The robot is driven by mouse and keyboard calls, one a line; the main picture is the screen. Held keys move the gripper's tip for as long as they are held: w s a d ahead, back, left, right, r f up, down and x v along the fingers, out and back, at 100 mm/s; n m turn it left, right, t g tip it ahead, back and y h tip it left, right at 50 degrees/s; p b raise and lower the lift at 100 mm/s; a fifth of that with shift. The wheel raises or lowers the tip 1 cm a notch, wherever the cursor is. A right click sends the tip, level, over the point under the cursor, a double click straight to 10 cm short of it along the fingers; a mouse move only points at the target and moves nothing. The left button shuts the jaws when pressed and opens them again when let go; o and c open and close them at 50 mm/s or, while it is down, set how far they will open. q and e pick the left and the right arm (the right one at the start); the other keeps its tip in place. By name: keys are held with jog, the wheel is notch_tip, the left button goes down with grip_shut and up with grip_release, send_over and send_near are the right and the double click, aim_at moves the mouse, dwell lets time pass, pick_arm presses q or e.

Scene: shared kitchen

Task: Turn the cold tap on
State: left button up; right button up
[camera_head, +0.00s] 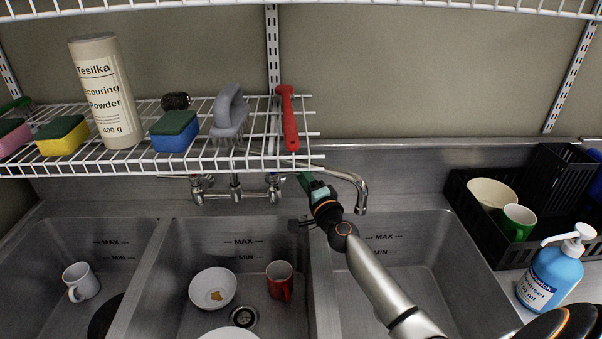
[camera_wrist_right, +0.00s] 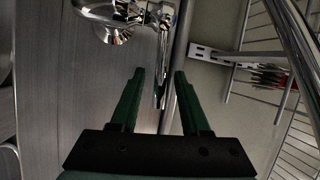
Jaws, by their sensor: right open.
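The chrome tap (camera_head: 236,186) is on the back wall of the sink, partly behind the wire shelf. It has a left handle (camera_head: 198,187) and a right handle (camera_head: 274,187), and a curved spout (camera_head: 357,190) reaches out to the right. I cannot tell which handle is marked cold. My right gripper (camera_head: 304,179) is just right of the right handle, under the shelf's front edge. In the right wrist view its green fingers (camera_wrist_right: 159,73) are open, with a thin chrome part of the tap (camera_wrist_right: 162,75) showing between their tips. Contact cannot be told. My left gripper is out of view.
The wire shelf (camera_head: 215,169) hangs close above the tap, holding a powder bottle (camera_head: 106,92), sponges and brushes, one with a red handle (camera_head: 288,117). The basins below hold a bowl (camera_head: 212,287) and mugs. A black rack (camera_head: 470,222) and blue sanitiser bottle (camera_head: 553,276) stand right.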

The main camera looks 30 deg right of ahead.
jog(key=shift+c, duration=0.3)
grip_shut()
dwell(1.0)
